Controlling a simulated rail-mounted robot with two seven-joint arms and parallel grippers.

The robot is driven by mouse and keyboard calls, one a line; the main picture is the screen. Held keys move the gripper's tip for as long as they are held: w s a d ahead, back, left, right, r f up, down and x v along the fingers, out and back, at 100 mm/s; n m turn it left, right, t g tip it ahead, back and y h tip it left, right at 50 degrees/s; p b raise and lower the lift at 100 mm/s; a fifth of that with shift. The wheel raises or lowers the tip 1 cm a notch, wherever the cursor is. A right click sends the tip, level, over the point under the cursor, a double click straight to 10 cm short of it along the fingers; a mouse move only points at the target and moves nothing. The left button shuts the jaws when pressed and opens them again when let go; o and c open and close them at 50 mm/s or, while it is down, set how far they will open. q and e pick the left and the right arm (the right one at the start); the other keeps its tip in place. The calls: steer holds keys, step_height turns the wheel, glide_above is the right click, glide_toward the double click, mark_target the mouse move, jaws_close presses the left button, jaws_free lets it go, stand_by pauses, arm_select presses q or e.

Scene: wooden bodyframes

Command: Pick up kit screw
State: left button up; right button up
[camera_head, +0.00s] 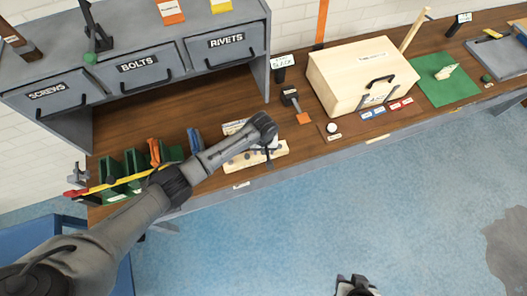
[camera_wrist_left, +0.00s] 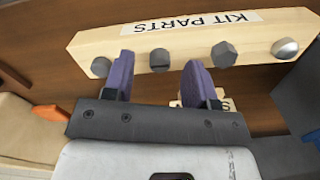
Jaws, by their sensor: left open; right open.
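The light wooden KIT PARTS block (camera_wrist_left: 110,42) holds several dark metal heads in a row. One round head with a slot (camera_wrist_left: 160,60), which looks like the kit screw, lies between the purple fingertips of my left gripper (camera_wrist_left: 158,72) in the left wrist view. The fingers are open, with a gap on each side of the head; I cannot tell how far above it they are. In the head view my left gripper (camera_head: 270,152) is over the wooden block (camera_head: 240,163), and the arm hides part of it. My right gripper (camera_head: 355,287) is at the bottom edge, away from the bench.
Other heads on the block are a hex head (camera_wrist_left: 224,54), a shiny rounded head (camera_wrist_left: 285,48) and a dark one (camera_wrist_left: 101,67). Green bins (camera_head: 132,163) stand left of the block. A large wooden box (camera_head: 345,75) stands to the right. Labelled drawers (camera_head: 140,70) are behind.

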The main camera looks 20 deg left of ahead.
arm_select(q)
steer(key=shift+f, duration=0.65)
jaws_close()
steer(key=shift+r, duration=0.1)
